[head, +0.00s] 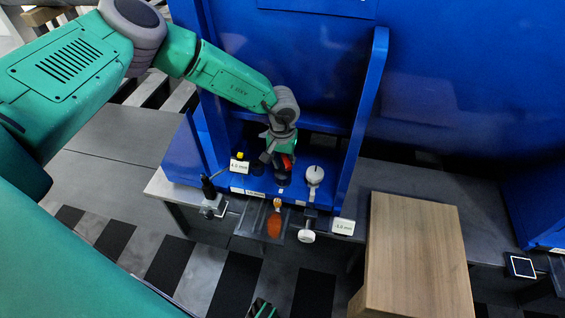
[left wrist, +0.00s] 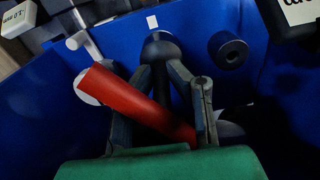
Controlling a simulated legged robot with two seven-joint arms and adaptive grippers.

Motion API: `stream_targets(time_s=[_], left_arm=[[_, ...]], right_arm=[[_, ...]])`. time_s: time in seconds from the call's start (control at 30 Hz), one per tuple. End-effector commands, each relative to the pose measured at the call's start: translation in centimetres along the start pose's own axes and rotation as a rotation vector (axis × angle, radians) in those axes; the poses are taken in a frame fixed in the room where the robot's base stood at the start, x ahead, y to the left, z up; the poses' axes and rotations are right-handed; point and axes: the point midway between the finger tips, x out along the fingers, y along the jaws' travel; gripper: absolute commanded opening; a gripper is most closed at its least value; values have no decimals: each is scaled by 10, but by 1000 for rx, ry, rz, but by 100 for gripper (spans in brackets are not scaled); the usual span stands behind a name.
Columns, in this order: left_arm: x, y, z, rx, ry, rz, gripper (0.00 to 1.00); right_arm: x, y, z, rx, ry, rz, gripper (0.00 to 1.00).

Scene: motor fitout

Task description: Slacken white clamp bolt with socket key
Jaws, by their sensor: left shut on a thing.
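My left gripper (head: 280,165) reaches down between the blue uprights of the motor frame. It is shut on a tool with a red handle (head: 288,161), which looks like the socket key. In the left wrist view the fingers (left wrist: 175,90) close around its dark shaft (left wrist: 160,85), and the red handle (left wrist: 135,100) slants across them. The shaft's dark round end meets the blue base near a small white mark. A white round piece (left wrist: 88,88) is partly hidden behind the handle. I cannot tell which piece is the white clamp bolt. A green and black tip, likely my right gripper (head: 262,309), shows at the bottom edge.
A dial gauge (head: 314,175) stands right of the gripper. A white knob (head: 307,237) hangs at the bench edge, and an orange-handled tool (head: 274,222) lies in a clear tray. Label cards (head: 343,226) mark the base. A wooden block (head: 420,255) stands at right.

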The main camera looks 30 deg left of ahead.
Motion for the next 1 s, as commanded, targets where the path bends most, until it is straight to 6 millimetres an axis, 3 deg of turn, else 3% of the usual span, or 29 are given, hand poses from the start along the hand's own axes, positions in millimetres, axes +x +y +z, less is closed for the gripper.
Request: stream_targets(time_s=[0.6,0.83,1.0], left_arm=[[5,0,0,-4,1,1,0],[4,2,0,-201,1,-1,0],[5,2,0,-249,2,-2,0]], right_arm=[[4,0,0,0,0,0,40],[-3,0,0,0,0,0,40],[-3,0,0,0,0,0,40]])
